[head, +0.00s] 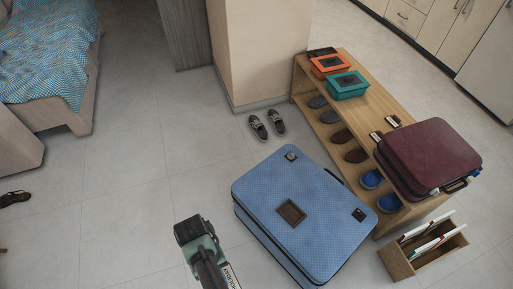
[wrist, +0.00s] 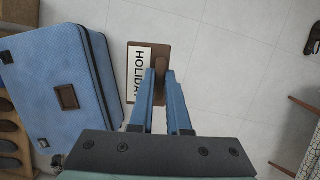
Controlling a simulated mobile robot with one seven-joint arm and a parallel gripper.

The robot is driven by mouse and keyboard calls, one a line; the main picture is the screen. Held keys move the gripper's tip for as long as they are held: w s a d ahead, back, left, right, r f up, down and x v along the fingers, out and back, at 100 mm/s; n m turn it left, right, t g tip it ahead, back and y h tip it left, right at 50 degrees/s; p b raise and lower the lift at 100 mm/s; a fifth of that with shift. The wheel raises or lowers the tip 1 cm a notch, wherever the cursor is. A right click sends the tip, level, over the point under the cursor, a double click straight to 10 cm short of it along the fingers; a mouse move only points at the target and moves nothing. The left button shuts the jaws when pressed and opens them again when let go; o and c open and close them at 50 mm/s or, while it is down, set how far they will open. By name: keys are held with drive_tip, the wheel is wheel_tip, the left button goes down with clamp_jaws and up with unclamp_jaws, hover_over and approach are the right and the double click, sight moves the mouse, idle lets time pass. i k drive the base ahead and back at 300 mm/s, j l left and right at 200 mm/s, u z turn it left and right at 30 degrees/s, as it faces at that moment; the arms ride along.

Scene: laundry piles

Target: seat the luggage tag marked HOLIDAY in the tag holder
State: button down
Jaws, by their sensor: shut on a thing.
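The luggage tag marked HOLIDAY (wrist: 138,72) is a white card with black letters on a brown backing. My gripper (wrist: 167,80) is shut on its brown raised grip, with the blue fingers at either side. In the head view the tag (head: 232,276) shows partly at the bottom edge, left of the blue suitcase. The tag holder (head: 291,212) is a small brown rectangular frame on top of the blue suitcase (head: 325,182). It also shows in the wrist view (wrist: 67,97), left of the tag and apart from it. My fingertips are not clear in the head view.
A wooden shoe bench (head: 364,118) stands right, bearing an orange box (head: 329,66), a teal box (head: 348,86) and a maroon suitcase (head: 427,155). A wooden box (head: 402,264) holds upright items. Grey shoes (head: 267,125) lie behind the blue suitcase. Floor left is mostly clear.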

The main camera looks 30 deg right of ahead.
sight(306, 213)
drive_tip(key=i+j+z, duration=0.1)
drive_tip(key=z, duration=0.4)
drive_tip(key=i+j+z, duration=0.2)
drive_tip(key=z, duration=0.25)
drive_tip(key=i+j+z, duration=0.15)
drive_tip(key=z, duration=0.35)
drive_tip(key=i+j+z, duration=0.3)
drive_tip(key=j+z, duration=0.35)
drive_tip(key=j, duration=0.1)
